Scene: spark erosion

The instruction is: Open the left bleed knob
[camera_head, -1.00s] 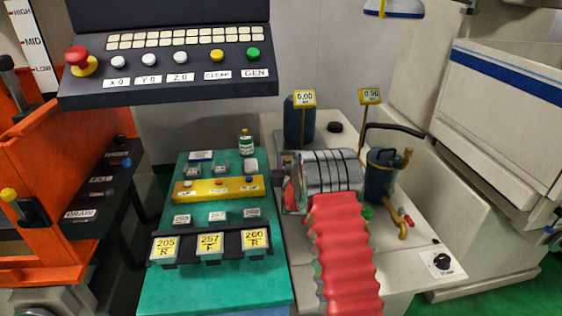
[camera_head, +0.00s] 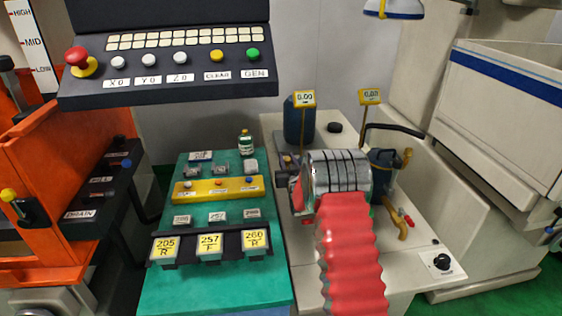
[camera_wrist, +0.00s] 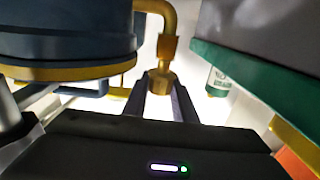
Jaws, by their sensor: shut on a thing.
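In the wrist view, a small brass knob (camera_wrist: 160,80) at the lower end of a bent brass pipe (camera_wrist: 169,45) sits between the fingertips of my gripper (camera_wrist: 160,88). The dark fingers are shut on it. A blue-grey canister (camera_wrist: 65,35) with a yellow band is close on the left. In the head view, the left canister (camera_head: 299,124) stands at the back of the pale bench, behind a gauge reading 0.00 (camera_head: 305,98). The knob cannot be made out clearly there, since my wrist and red arm cover are in front.
A second dark canister (camera_head: 385,172) with brass pipe and red-handled valve (camera_head: 406,219) stands to the right, partly behind my wrist. The green table (camera_head: 160,285) with number blocks and a small bottle (camera_head: 245,143) lies left. The black control panel (camera_head: 165,85) overhangs it.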

